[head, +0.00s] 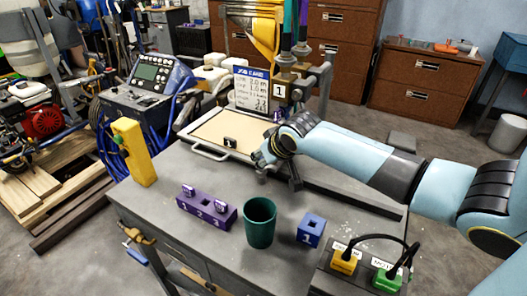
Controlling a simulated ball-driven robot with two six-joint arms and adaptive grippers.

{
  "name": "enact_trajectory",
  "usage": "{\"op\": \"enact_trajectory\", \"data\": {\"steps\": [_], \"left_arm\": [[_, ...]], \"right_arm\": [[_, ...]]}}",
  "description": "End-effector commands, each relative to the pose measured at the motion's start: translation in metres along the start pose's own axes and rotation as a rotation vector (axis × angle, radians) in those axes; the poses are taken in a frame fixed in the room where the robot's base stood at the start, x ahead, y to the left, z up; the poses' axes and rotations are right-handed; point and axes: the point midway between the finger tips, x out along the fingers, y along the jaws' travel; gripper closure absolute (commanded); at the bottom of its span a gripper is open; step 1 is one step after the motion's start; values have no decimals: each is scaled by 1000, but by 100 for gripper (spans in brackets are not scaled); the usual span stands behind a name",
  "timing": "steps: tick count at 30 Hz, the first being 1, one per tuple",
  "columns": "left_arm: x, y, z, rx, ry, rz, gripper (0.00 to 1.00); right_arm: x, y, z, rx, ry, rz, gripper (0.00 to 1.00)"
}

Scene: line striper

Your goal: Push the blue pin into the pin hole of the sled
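The likely sled is a flat tan board (222,127) in a pale frame with a handle at its front left, on the far part of the grey bench. A small dark tag marked with a number sits on its front part. I cannot make out a blue pin or the pin hole; the gripper may hide them. A blue block (311,229) marked 1, with a dark square opening on top, stands on the bench's near right. My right gripper (268,160) is low at the board's right front edge. Its fingers are small and partly hidden, so its opening is unclear. My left gripper is out of view.
A green cup (260,222) stands between the blue block and a purple numbered holder (206,209). A yellow control box (134,152) stands at the bench's left. A socket box with yellow (345,262) and green (387,279) plugs is at the near right. A sign card (251,88) stands behind the board.

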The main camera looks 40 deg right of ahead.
Motion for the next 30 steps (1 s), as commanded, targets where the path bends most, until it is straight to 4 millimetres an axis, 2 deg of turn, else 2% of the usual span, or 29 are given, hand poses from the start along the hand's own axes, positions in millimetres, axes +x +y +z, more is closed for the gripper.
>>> {"op": "enact_trajectory", "data": {"steps": [25, 26, 30], "left_arm": [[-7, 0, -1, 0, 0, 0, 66], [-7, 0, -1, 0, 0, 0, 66], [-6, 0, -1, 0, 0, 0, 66]], "right_arm": [[3, 0, 2, 0, 0, 0, 100], [3, 0, 2, 0, 0, 0, 82], [3, 0, 2, 0, 0, 0, 64]]}}
